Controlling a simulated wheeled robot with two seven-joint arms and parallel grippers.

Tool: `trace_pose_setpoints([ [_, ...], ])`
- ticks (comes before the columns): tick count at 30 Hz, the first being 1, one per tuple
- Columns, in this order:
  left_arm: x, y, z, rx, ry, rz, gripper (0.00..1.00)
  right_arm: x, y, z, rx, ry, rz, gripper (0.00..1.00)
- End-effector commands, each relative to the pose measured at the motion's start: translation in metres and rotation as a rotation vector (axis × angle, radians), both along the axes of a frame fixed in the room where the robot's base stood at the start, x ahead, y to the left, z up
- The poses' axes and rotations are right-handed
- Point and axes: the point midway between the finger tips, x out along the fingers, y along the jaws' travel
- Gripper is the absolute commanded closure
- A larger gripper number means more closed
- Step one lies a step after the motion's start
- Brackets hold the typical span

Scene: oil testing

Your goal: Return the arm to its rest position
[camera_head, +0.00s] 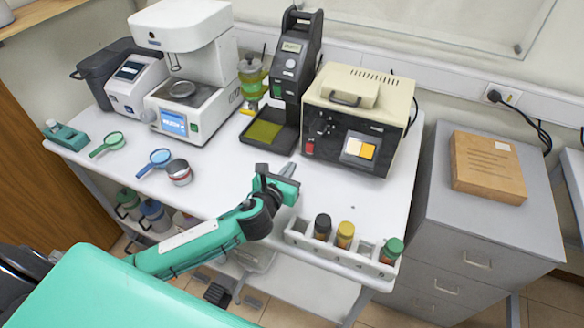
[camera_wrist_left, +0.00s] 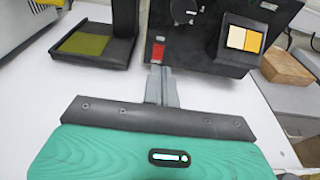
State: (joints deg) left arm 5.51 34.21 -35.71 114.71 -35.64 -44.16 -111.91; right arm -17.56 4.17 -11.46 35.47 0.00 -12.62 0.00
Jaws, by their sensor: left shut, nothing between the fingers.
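My left arm, green and black, comes in from the lower left in the head view. Its gripper (camera_head: 289,170) is over the white table (camera_head: 225,185), in front of the beige and black instrument (camera_head: 358,118). In the left wrist view the left gripper (camera_wrist_left: 161,72) is shut, with its grey fingers together and nothing between them. The fingers point toward the instrument's red switch (camera_wrist_left: 158,52) and appear apart from it. My right gripper is in neither view.
A white rack (camera_head: 300,240) with several capped bottles stands at the table's front right edge. A black device with a yellow-green pad (camera_head: 264,131), a white analyzer (camera_head: 190,60) and a metal cup (camera_head: 179,173) stand further left. A grey cabinet (camera_head: 480,225) holds a brown box (camera_head: 487,167).

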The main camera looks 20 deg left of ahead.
Motion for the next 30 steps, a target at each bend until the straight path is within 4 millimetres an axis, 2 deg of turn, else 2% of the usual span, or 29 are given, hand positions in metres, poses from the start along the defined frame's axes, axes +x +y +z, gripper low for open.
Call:
trace_pose_setpoints([
  [15,-0.001,0.0,0.0,-0.001,0.001,0.0,1.0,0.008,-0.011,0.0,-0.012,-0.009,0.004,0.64],
  [19,-0.006,-0.001,-0.003,-0.069,0.023,0.027,1.0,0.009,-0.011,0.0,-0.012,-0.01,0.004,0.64],
  [23,-0.026,0.0,-0.013,-0.319,0.095,0.134,1.0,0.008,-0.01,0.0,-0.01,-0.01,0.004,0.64],
  [30,-0.091,0.007,-0.043,-1.012,0.275,0.524,1.0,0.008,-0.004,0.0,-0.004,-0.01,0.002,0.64],
])
